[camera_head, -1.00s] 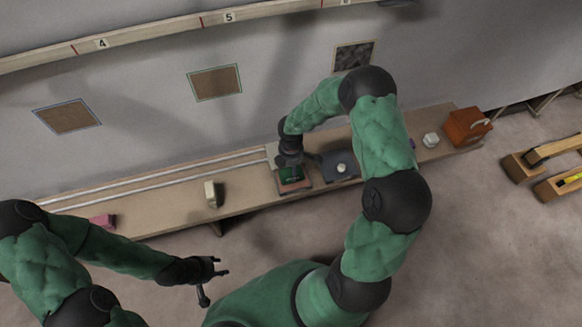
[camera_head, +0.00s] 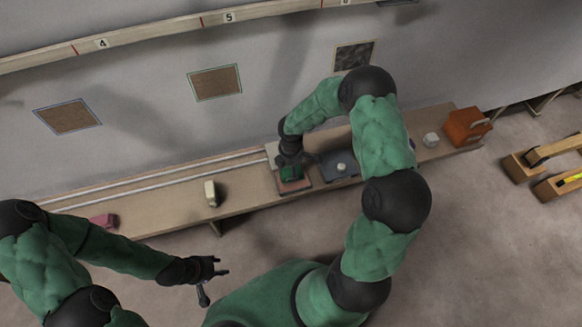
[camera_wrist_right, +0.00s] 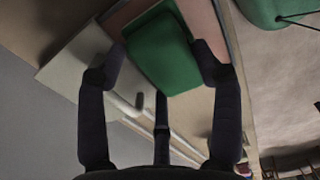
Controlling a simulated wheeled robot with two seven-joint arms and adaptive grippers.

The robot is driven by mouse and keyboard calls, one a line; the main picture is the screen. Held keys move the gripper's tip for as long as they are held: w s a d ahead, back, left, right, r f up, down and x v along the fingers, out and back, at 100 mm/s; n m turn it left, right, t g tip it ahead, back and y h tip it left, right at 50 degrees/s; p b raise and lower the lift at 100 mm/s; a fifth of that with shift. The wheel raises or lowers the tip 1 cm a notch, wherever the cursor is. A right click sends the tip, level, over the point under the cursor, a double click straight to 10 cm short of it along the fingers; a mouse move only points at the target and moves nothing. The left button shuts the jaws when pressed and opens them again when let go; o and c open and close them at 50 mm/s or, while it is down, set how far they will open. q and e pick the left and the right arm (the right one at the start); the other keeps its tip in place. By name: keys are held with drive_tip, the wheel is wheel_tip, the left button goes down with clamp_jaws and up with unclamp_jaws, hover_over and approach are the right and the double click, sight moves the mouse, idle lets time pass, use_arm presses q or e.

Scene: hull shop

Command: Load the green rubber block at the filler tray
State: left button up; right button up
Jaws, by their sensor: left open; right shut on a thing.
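The green rubber block (camera_head: 290,173) is between the fingers of my right gripper (camera_head: 290,167), at a dark-framed tray with a pinkish floor (camera_head: 296,186) on the bench. In the right wrist view the green block (camera_wrist_right: 165,55) fills the space between the two fingertips of the right gripper (camera_wrist_right: 165,62), which is shut on it. The pinkish tray surface (camera_wrist_right: 203,22) shows beyond the block. I cannot tell whether the block touches the tray floor. My left gripper (camera_head: 222,270) is open and empty, in front of the bench.
A dark blue-grey tray with a white piece (camera_head: 342,167) stands just right of the pinkish tray. A cream block (camera_head: 211,194) and a pink block (camera_head: 104,221) are on the bench to the left. A white piece (camera_head: 431,140) and an orange box (camera_head: 466,126) are at the right.

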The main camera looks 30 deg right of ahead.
sight(291, 169)
drive_tip(key=shift+r+p, duration=2.9)
drive_tip(key=shift+r, duration=0.55)
